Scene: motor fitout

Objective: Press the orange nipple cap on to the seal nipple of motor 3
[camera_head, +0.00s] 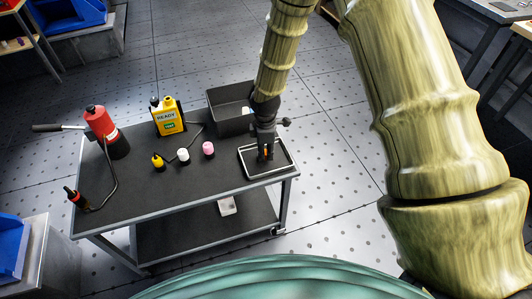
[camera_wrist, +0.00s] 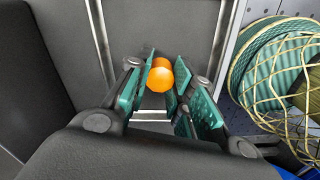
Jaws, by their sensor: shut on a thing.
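The orange nipple cap (camera_wrist: 160,76) is between the green pads of my gripper (camera_wrist: 161,92) in the wrist view. My gripper is shut on it. In the head view my gripper (camera_head: 266,153) points down over a shallow rimmed tray (camera_head: 252,172) at the right end of the cart, with a little orange showing at the fingertips. I cannot tell whether the cap touches the tray. No motor or seal nipple can be made out in either view.
The dark cart top (camera_head: 180,195) holds a red-topped pump (camera_head: 101,125), a yellow READY device (camera_head: 168,118), a dark bin (camera_head: 230,108), and yellow (camera_head: 158,162), white (camera_head: 183,155) and pink (camera_head: 208,148) capped items. The cart's front middle is clear.

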